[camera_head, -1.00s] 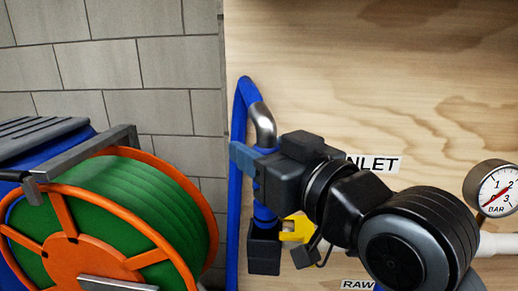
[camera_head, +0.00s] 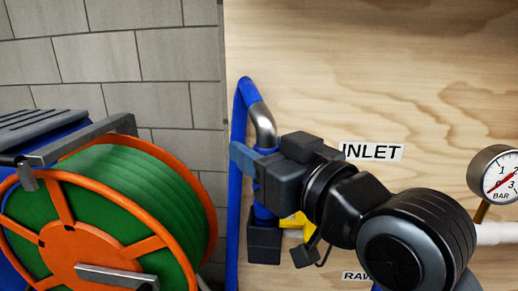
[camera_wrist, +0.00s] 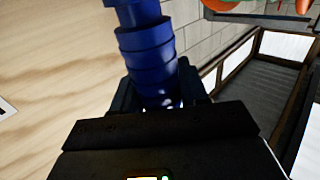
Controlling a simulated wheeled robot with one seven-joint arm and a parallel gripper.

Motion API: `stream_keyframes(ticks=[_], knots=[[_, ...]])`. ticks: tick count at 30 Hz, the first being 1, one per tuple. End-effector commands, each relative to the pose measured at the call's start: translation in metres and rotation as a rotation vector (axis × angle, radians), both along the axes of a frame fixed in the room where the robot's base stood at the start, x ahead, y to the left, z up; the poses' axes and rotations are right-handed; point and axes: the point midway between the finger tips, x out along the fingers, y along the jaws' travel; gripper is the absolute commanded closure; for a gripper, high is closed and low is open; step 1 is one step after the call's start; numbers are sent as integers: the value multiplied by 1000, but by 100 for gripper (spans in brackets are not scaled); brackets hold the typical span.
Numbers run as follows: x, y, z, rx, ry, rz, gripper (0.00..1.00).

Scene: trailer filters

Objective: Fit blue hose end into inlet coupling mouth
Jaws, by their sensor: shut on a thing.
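The blue hose (camera_head: 240,120) rises beside the plywood panel and bends over into a silver elbow (camera_head: 264,124). My gripper (camera_head: 256,172) is shut on the blue hose end (camera_head: 264,214) below the elbow. In the wrist view my gripper (camera_wrist: 160,100) has its two dark fingers on either side of the ribbed blue hose end (camera_wrist: 147,48). Below the hose end stands a dark boxy fitting (camera_head: 264,245), apparently the inlet coupling. The hose end's lower tip meets its top in the picture; I cannot tell whether it is inside the mouth, which is hidden.
An INLET label (camera_head: 371,151) and a pressure gauge (camera_head: 497,175) are on the plywood panel (camera_head: 400,60). A yellow part (camera_head: 297,228) sits right of the fitting, partly behind my gripper. An orange and green hose reel (camera_head: 100,215) stands at the left.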

Motion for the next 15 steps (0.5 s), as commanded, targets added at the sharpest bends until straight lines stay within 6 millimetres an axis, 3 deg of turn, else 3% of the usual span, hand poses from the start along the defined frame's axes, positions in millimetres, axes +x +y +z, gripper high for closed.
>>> stream_keyframes(ticks=[15], knots=[[0, 0, -13, 0, 0, 0, 92]])
